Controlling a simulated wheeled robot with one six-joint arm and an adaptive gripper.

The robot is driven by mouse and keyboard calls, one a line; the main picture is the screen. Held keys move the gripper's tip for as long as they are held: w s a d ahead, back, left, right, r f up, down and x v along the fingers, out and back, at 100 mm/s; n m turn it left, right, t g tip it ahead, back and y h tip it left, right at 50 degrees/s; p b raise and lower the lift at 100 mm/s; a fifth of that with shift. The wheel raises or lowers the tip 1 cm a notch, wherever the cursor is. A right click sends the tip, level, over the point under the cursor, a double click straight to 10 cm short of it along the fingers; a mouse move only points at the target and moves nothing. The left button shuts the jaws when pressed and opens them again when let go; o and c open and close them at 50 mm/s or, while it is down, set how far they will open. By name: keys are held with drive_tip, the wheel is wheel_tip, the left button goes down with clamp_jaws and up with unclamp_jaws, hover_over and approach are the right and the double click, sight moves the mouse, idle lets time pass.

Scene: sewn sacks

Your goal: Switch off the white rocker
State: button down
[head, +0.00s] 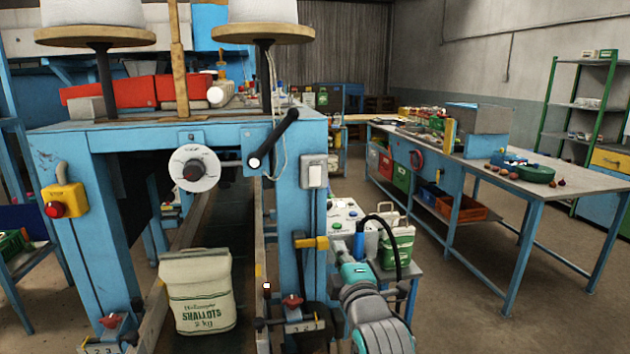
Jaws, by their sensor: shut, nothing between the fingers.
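The white rocker (312,174) is a tall switch in a pale plate on the front of the blue machine's right post. Its face looks plain, and I cannot tell which way it is tipped. My gripper (359,241) is at the end of my grey and teal arm, right of that post and lower than the rocker. It is small and partly hidden by my wrist. It is shut and empty, and appears apart from the rocker.
A black lever (274,138) slants left of the rocker. A white dial (194,168) and a yellow box with a red button (63,201) are farther left. A shallots sack (196,291) stands below. A yellow-ended handle (312,242) juts from the post under the rocker.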

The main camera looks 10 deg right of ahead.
wheel_tip(320, 180, up, 9)
drive_tip(key=w+a+n, duration=0.1)
drive_tip(key=w, duration=0.1)
drive_tip(key=shift+w+r+n, duration=0.15)
drive_tip(key=shift+r+n, duration=0.05)
drive_tip(key=shift+n, duration=0.2)
drive_tip(key=shift+w, duration=0.1)
